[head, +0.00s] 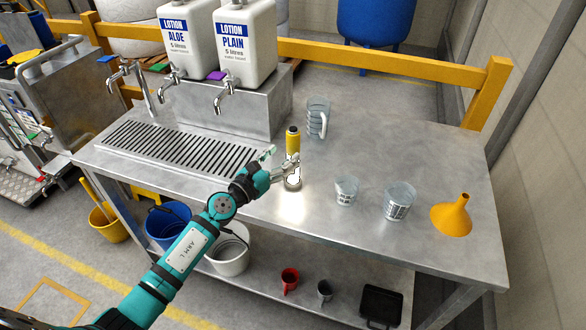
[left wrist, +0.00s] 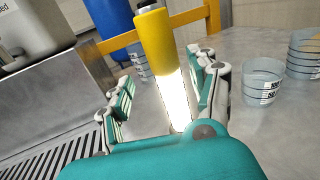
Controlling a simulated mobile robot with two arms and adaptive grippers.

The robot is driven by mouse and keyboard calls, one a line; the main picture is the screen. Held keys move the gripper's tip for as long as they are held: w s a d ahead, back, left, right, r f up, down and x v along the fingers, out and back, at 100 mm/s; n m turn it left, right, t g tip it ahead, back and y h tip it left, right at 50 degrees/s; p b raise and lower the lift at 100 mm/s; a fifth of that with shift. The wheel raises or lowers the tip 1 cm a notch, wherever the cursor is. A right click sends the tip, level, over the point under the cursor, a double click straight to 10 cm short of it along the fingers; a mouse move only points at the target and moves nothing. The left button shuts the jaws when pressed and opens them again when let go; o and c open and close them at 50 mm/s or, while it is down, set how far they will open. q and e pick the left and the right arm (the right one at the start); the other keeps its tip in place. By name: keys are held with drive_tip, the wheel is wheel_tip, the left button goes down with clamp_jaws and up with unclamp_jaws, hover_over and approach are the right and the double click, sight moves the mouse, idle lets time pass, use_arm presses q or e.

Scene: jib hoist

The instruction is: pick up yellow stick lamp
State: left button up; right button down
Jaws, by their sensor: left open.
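The yellow stick lamp (head: 293,143) stands upright on the metal table, with a yellow upper part, a dark cap and a bright glowing lower part. In the left wrist view the lamp (left wrist: 157,42) rises between the two fingers, nearer the right one. My left gripper (head: 280,163) is open around the lamp at about the glowing part's height. In the left wrist view the fingers of my left gripper (left wrist: 165,95) are spread, with a visible gap between the left finger and the lamp. Whether the right finger touches the lamp cannot be told. My right gripper is not in view.
A clear jug (head: 317,118) stands behind the lamp. Two clear measuring cups (head: 346,191) (head: 398,202) and an orange funnel (head: 452,216) stand to the right. A slotted drain grate (head: 180,150) and lotion dispensers (head: 246,45) are at the left and back.

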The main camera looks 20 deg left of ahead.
sight(289, 152)
use_arm(q)
drive_tip(key=x, duration=0.4)
drive_tip(key=shift+s+d+r, duration=0.15)
drive_tip(key=shift+s+d, duration=0.05)
drive_tip(key=shift+d, duration=0.1)
drive_tip(key=shift+w+d, duration=0.15)
drive_tip(key=shift+w, duration=0.15)
drive_tip(key=shift+c, duration=1.2)
drive_tip(key=c, duration=0.9)
clamp_jaws()
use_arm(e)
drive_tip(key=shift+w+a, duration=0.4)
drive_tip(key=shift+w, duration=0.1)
use_arm(q)
drive_tip(key=shift+r, duration=0.1)
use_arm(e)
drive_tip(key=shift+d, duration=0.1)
